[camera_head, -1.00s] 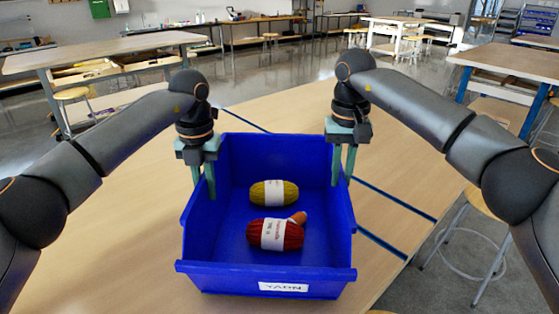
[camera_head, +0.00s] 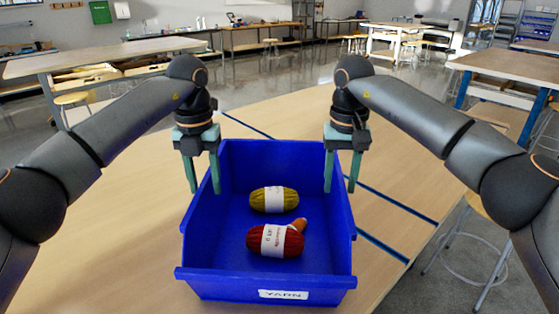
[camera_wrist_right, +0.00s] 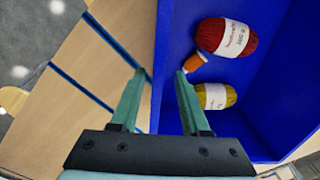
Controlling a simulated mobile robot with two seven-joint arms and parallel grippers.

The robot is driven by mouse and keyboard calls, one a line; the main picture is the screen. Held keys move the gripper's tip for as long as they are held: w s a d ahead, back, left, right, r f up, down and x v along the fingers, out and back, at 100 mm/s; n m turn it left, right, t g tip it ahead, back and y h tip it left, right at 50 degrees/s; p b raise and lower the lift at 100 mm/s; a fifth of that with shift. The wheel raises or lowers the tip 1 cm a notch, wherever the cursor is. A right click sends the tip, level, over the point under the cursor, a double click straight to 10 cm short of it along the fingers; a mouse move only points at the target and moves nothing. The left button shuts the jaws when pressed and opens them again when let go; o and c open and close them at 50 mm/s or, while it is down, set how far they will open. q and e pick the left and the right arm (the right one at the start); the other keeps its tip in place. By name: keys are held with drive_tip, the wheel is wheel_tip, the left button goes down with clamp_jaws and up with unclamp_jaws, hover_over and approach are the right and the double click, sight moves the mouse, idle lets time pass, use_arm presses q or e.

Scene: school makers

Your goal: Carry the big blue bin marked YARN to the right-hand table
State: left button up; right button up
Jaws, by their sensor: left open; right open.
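The big blue bin (camera_head: 205,262) with a white YARN label (camera_head: 283,295) stands upright on a light wooden table (camera_head: 130,225) in the head view. In it lie a yellow yarn ball (camera_head: 262,200), a red yarn ball (camera_head: 268,241) and a small orange-brown item (camera_head: 299,225). My left gripper (camera_head: 204,190) is open at the bin's left wall. My right gripper (camera_head: 341,190) is open at the right wall. In the right wrist view the right gripper's fingers (camera_wrist_right: 160,88) are spread with the bin's wall (camera_wrist_right: 166,60) between them, not clamped.
Another wooden table (camera_head: 510,62) with blue legs stands at the right. A stool (camera_head: 478,240) is beside the near table's right edge. A worktable (camera_head: 100,55) stands at the far left. Grey floor (camera_head: 300,75) lies open behind.

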use_arm(q)
wheel_tip(320, 180, up, 9)
drive_tip(key=shift+f, duration=0.2)
use_arm(e)
wheel_tip(320, 180, up, 8)
drive_tip(key=shift+f, duration=0.25)
use_arm(q)
drive_tip(key=shift+s+d, duration=0.1)
use_arm(e)
drive_tip(key=shift+d, duration=0.1)
